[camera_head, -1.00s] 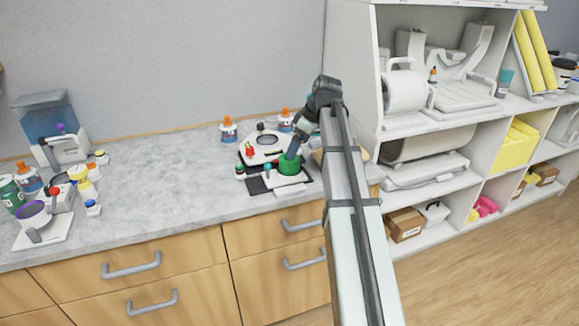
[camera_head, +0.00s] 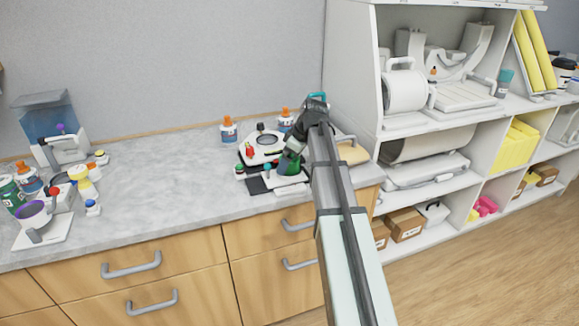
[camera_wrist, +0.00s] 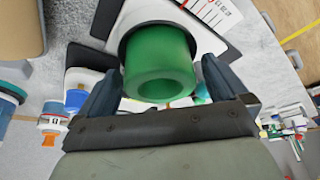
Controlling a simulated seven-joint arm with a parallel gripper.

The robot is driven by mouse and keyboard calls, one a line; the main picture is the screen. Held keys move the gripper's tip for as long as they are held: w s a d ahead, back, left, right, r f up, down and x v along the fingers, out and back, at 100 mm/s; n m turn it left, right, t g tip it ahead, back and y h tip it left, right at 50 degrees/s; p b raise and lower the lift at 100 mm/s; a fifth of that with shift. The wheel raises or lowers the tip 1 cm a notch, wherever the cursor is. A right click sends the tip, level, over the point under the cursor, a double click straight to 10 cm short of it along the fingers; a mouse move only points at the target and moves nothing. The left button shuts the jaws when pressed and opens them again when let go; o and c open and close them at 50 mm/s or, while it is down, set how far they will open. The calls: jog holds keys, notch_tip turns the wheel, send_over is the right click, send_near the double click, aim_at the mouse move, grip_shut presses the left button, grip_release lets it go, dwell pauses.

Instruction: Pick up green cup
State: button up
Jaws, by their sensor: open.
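The green cup (camera_wrist: 160,60) stands between the two fingers of my gripper (camera_wrist: 158,85) in the wrist view, with a gap visible on either side. Its round opening faces the wrist camera. In the head view the green cup (camera_head: 288,166) sits on a small dark-and-white base on the counter. My gripper (camera_head: 290,157) is at the cup from the right side, and the gripper partly hides it. The fingers are open, one on each side of the cup.
A white device (camera_head: 262,147) with a red knob stands just behind the cup. Orange-capped bottles (camera_head: 229,130) stand at the back. A white shelf unit (camera_head: 355,60) rises at the right. The middle of the grey counter (camera_head: 160,170) is clear.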

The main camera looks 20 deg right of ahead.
jog(key=shift+c, duration=0.5)
jog(key=c, duration=1)
jog(key=shift+r, duration=0.1)
jog(key=shift+c, duration=0.2)
